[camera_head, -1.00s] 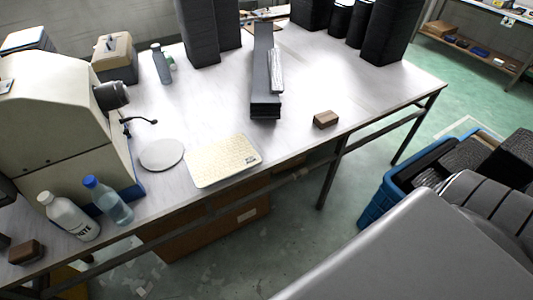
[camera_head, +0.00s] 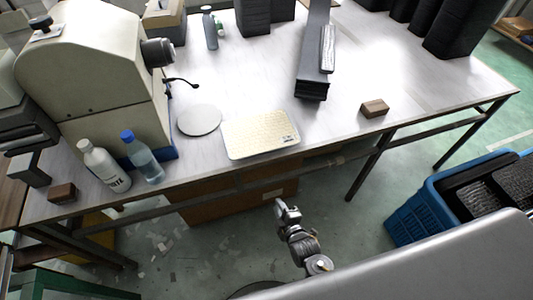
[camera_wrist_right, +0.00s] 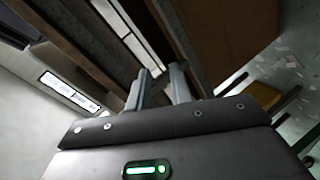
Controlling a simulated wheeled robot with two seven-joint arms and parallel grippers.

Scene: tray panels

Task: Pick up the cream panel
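The cream panel (camera_head: 260,134) lies flat on the table near its front edge, in the middle of the head view. It is a pale rectangle with small dark print at its right corner. My right gripper (camera_head: 285,208) is in front of the table, below the panel in the picture and apart from it. In the right wrist view its two fingers (camera_wrist_right: 160,84) stand apart with nothing between them, facing the table's underside and frame. The panel does not show in that view. My left gripper is not in view.
A round grey disc (camera_head: 199,120) lies just left of the panel. Two bottles (camera_head: 143,157) and a beige machine (camera_head: 95,75) stand farther left. A brown block (camera_head: 374,108) and a long dark channel piece (camera_head: 314,62) are to the right. A blue crate (camera_head: 425,214) stands on the floor.

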